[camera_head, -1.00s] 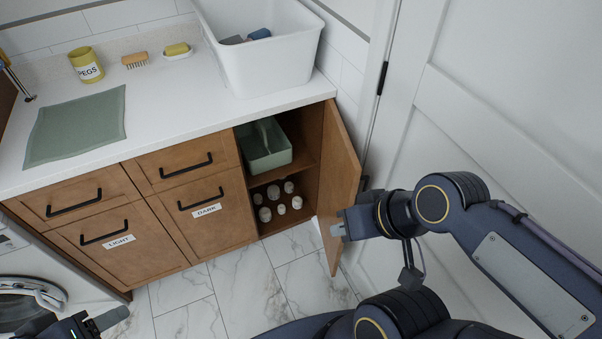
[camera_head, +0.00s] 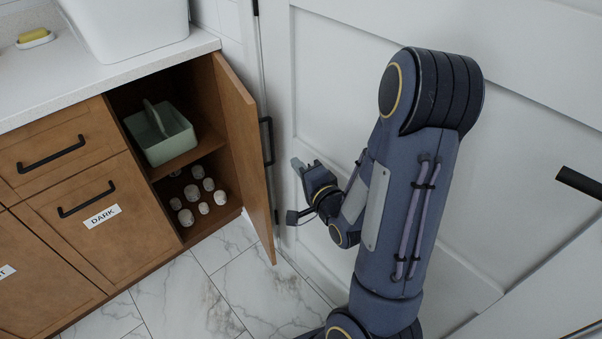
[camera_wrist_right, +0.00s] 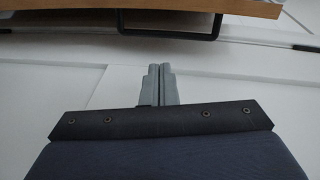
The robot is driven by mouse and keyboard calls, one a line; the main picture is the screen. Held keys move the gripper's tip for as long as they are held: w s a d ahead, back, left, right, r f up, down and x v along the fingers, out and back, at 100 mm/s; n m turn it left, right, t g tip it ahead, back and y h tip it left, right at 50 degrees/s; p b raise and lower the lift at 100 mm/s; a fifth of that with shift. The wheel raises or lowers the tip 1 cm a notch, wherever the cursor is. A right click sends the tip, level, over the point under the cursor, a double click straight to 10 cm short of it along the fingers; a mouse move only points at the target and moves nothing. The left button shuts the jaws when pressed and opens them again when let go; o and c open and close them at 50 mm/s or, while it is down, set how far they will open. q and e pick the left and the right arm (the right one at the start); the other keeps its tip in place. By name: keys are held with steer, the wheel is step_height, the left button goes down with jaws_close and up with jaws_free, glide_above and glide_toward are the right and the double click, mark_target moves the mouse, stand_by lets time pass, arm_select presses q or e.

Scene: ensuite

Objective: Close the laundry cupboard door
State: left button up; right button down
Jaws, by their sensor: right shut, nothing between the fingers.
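The laundry cupboard door (camera_head: 243,150) is a brown wooden panel hinged on the right side of the cupboard (camera_head: 210,95), and it stands wide open. Its black bar handle (camera_head: 267,141) is on the outer face, towards the white room door. My right gripper (camera_head: 298,164) is shut and empty, to the right of the cupboard door on the handle side, apart from it. In the right wrist view the shut fingers (camera_wrist_right: 160,84) point towards the door's handle (camera_wrist_right: 170,32) and wooden edge (camera_wrist_right: 200,6), with a gap between. My left gripper is out of the head view.
Inside the cupboard are a green caddy (camera_head: 160,133) on the shelf and several pale round items (camera_head: 203,196) below. A white tub (camera_head: 130,25) stands on the counter (camera_head: 40,85). A white panelled door (camera_head: 340,60) is close on the right. Marble floor (camera_head: 200,290) is clear.

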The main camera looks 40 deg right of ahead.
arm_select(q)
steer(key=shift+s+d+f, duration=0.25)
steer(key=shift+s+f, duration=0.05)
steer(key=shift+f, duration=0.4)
arm_select(e)
steer(key=w+d+f+m+t, duration=0.1)
steer(key=w, duration=0.7)
steer(key=shift+w+d+f, duration=0.3)
steer(key=shift+w+d, duration=0.05)
steer(key=shift+d, duration=0.05)
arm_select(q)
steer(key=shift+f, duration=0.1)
arm_select(e)
steer(key=shift+a, duration=0.15)
